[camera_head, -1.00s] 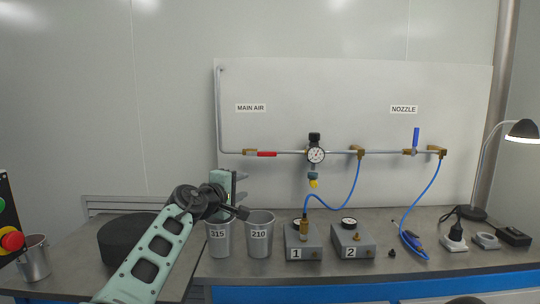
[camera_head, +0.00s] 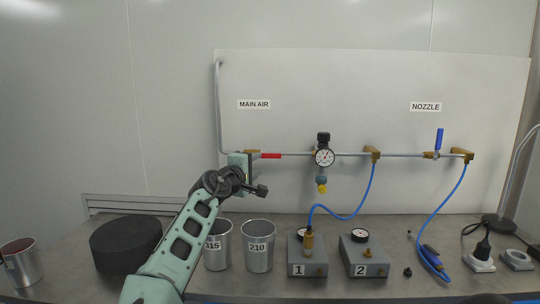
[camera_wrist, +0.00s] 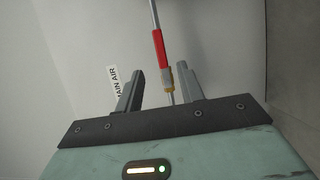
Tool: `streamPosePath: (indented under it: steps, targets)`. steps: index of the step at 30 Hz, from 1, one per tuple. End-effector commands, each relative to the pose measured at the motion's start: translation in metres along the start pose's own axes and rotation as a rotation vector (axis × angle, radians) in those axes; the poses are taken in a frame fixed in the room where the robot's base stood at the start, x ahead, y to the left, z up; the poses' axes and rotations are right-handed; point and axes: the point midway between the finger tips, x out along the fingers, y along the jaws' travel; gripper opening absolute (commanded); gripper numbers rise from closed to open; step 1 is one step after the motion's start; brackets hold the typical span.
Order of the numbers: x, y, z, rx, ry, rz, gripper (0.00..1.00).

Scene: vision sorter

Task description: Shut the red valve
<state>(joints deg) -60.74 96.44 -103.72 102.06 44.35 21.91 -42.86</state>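The red valve handle (camera_head: 270,156) lies along the horizontal pipe below the MAIN AIR label (camera_head: 254,104), in line with the pipe. In the wrist view the red handle (camera_wrist: 159,50) and its brass valve body (camera_wrist: 168,80) show ahead, between my two fingers but nearer the right one. My gripper (camera_wrist: 158,88) is open and empty, with its fingers apart. In the head view my gripper (camera_head: 246,160) is at the left end of the pipe, by the brass valve body, which it partly hides. I cannot tell whether a finger touches it.
A pressure gauge (camera_head: 324,157) and a blue-handled nozzle valve (camera_head: 438,140) are further right on the pipe. Below stand cups marked 315 (camera_head: 217,248) and 210 (camera_head: 258,248), grey boxes 1 (camera_head: 307,258) and 2 (camera_head: 363,259), and a black cylinder (camera_head: 126,245).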

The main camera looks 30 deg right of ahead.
Motion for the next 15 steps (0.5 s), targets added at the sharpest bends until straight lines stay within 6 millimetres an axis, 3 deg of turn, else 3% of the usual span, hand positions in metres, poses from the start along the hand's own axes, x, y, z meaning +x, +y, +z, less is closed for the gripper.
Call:
streamPosePath:
  steps: [9,15]
  targets:
    - [0.067,0.002,0.001,-0.003,-0.002,0.000,0.38]
    - [0.092,0.001,0.001,-0.003,-0.001,0.001,0.38]
